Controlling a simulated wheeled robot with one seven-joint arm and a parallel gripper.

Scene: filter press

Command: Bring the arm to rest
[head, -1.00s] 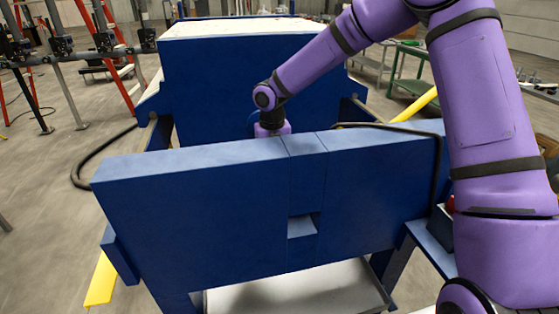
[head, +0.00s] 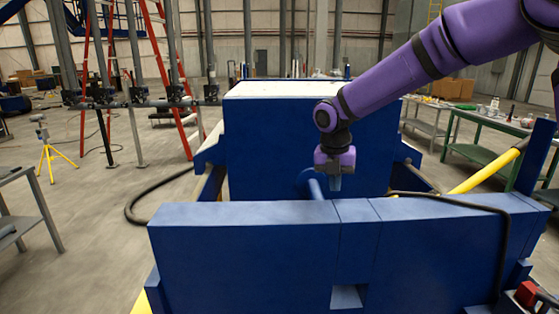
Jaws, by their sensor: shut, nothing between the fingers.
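My purple arm reaches in from the upper right of the head view. My gripper (head: 335,183) points down in the gap between the front blue plate and the large blue block behind it. It is shut and empty, and its fingertips are small and dark in this view. The front blue plate (head: 250,240) of the filter press is nearer to me, just below the gripper in the picture. The large blue block (head: 270,140) with a pale top stands behind. I cannot tell whether the fingertips touch anything.
A blue rod (head: 308,184) shows beside my gripper. A black hose (head: 460,205) lies over the front plate's right part. A yellow bar (head: 485,170) slants at the right, near a green table (head: 485,155). A red ladder (head: 165,70) stands back left. Open floor lies at the left.

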